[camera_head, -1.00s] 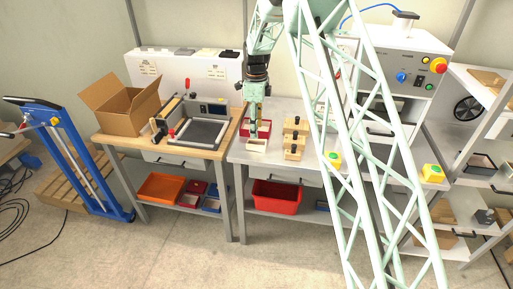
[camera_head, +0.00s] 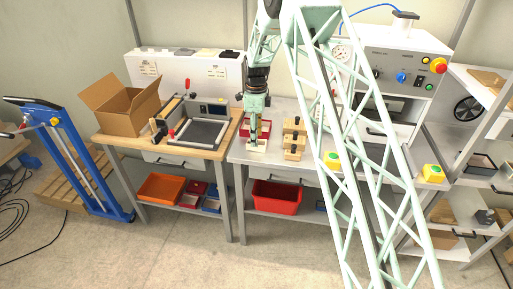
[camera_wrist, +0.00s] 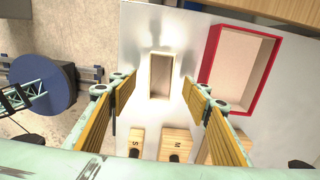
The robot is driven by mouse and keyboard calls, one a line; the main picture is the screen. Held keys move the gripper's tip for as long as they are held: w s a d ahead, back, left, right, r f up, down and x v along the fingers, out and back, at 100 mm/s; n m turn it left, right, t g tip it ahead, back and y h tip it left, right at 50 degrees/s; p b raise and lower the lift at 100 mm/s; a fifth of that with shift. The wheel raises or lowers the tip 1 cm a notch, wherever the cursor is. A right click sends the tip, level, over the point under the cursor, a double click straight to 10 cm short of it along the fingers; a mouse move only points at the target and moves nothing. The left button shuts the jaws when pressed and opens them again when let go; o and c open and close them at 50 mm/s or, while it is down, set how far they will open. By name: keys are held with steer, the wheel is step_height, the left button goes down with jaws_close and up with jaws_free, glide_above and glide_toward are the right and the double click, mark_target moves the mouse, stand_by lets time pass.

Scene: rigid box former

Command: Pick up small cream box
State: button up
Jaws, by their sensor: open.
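The small cream box (camera_wrist: 161,76) is an open-topped, rectangular box standing on the light grey bench. In the head view it is at the front left of that bench (camera_head: 257,149), partly hidden by my gripper. My gripper (camera_head: 253,142) is above it, pointing down. In the wrist view my gripper (camera_wrist: 160,92) is open, with its yellow-padded fingers apart to the left and right of the box. Nothing is held, and I see no contact with the box.
A red-rimmed tray (camera_wrist: 208,76) lies close to the right of the box. Wooden blocks marked S (camera_wrist: 136,143) and M (camera_wrist: 175,143) stand on the gripper side of it. A wooden bench (camera_head: 226,139) with a framed fixture is to the left.

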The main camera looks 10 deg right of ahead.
steer(key=shift+f, duration=2.25)
steer(key=c, duration=0.8)
